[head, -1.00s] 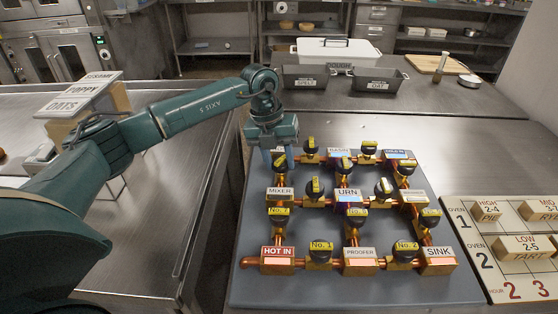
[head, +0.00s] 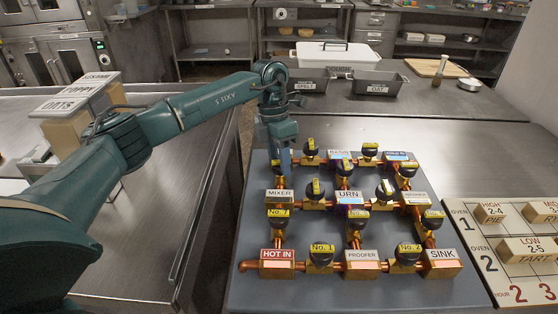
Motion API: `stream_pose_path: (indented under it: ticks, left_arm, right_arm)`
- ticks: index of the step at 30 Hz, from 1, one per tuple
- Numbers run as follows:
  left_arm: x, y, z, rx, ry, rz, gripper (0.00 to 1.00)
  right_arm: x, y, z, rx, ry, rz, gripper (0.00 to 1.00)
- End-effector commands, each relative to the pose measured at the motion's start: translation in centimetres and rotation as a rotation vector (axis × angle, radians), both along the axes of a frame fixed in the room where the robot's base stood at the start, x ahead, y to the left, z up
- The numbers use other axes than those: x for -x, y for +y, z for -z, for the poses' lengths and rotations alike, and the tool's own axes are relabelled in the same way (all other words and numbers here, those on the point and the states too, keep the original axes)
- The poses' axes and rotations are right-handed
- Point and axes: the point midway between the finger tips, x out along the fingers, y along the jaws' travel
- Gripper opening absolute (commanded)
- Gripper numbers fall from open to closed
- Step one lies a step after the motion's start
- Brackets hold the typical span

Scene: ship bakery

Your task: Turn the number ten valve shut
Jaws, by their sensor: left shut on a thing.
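The valve board (head: 250,290) is a dark panel with copper pipes and several black knobs with yellow number tags. My left gripper (head: 283,168) points down at the board's back left corner, above the MIXER label (head: 279,195). It is shut on the valve knob there (head: 278,169), which its fingers partly hide. I cannot read that knob's number. The No. 1 valve (head: 321,254), No. 2 valve (head: 406,252) and No. 7 valve (head: 278,219) can be read; several other tags are too small. My right gripper is not in view.
Neighbouring knobs stand close, one (head: 311,150) just right of my left gripper. A board with wooden blocks (head: 480,262) lies at the right. Labelled blocks (head: 75,95) stand at the left.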

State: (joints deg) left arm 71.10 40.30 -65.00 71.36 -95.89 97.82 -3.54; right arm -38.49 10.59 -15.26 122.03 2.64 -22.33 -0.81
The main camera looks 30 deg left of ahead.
Motion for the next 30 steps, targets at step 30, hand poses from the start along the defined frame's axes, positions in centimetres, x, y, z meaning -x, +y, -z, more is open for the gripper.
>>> stream_pose_path:
  ticks: [30]
  left_arm:
    - [-0.11,0.00,-0.09,0.000,-0.003,0.109,0.54]
  right_arm:
    - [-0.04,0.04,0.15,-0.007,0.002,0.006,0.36]
